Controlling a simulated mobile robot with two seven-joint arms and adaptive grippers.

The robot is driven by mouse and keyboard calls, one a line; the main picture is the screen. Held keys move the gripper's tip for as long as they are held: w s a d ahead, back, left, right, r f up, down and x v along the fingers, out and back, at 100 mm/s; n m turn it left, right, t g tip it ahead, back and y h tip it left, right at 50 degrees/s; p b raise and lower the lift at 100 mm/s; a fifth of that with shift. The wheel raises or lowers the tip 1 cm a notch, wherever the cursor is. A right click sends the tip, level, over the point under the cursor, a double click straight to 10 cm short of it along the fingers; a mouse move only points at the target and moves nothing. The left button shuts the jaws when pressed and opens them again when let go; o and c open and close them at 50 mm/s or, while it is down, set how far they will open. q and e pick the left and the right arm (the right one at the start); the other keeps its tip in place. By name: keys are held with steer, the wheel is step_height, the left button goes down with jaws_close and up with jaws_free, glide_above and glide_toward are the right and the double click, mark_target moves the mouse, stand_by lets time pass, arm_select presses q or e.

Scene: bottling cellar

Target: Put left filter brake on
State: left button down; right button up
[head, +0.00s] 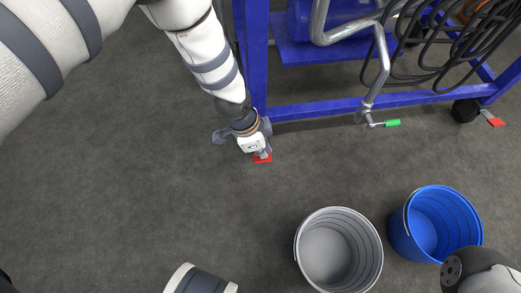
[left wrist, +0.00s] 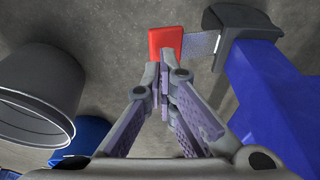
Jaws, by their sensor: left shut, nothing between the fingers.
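The left filter brake is a red pedal (head: 262,159) on a grey metal lever, low at the near left corner post of the blue filter frame (head: 318,110). The pedal also shows in the left wrist view (left wrist: 165,42), with its lever (left wrist: 200,42) running to a grey caster part. My left gripper (head: 262,152) points down at the pedal, fingers shut and empty. In the left wrist view its fingertips (left wrist: 163,82) are at the pedal's edge; whether they touch cannot be told. My right gripper is not in view.
A grey bucket (head: 298,250) and a blue bucket (head: 394,236) stand on the floor at lower right. A second red pedal (head: 497,122) is at the frame's right caster. A crank with a green handle (head: 392,123) and black hoses (head: 450,45) hang on the frame. Floor left is clear.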

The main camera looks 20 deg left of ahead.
arm_select(q)
steer(key=shift+f, duration=0.15)
steer(key=shift+f+b, duration=0.3)
steer(key=shift+f, duration=0.05)
steer(key=shift+f+b, duration=1.35)
steer(key=shift+f, duration=0.4)
steer(key=shift+r+p, duration=0.55)
steer(key=shift+p, duration=0.15)
step_height(320, 180, up, 5)
steer(key=p, duration=0.4)
steer(key=shift+r, duration=0.1)
